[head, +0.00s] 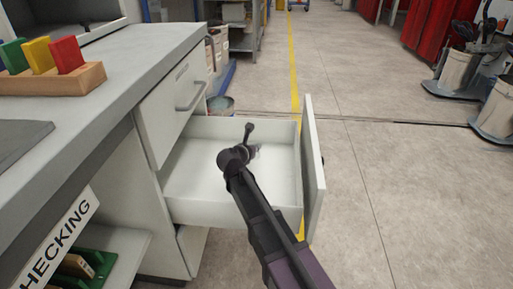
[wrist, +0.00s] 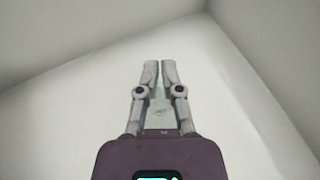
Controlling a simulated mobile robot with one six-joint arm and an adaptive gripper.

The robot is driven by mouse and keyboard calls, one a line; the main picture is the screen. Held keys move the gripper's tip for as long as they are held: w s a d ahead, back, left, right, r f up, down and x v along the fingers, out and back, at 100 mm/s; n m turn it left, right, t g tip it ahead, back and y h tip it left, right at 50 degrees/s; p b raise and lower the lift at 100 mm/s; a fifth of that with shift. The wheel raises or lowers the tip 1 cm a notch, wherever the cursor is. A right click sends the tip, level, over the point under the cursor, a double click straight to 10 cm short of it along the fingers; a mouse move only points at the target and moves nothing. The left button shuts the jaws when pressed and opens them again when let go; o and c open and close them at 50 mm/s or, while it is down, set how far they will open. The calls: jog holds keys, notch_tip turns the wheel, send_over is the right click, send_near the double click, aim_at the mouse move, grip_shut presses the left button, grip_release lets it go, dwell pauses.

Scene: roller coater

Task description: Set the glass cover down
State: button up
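My gripper (head: 250,152) reaches down into the open drawer (head: 311,150) of the workbench. In the wrist view my gripper (wrist: 160,68) has its two fingertips close together, with a narrow gap between them. A pale, see-through piece, which looks like the glass cover (wrist: 160,106), shows between the fingers. Its outline is faint against the white drawer floor, and the fingers hide part of it. In the head view only a small glint shows by the fingertips. I cannot tell whether the cover touches the drawer floor.
The drawer looks otherwise empty, with bare floor around my gripper and walls on its sides. The grey worktop (head: 120,80) at the left carries a wooden block (head: 50,80) with coloured pieces. A closed drawer (head: 170,112) sits above. Open floor lies to the right.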

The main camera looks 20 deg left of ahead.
jog(key=o, duration=0.3)
jog(key=shift+o, duration=0.2)
jog(key=shift+r, duration=0.15)
jog(key=shift+r+p, duration=0.55)
jog(key=shift+p, duration=0.15)
jog(key=p+v, duration=0.4)
jog(key=v, duration=0.8)
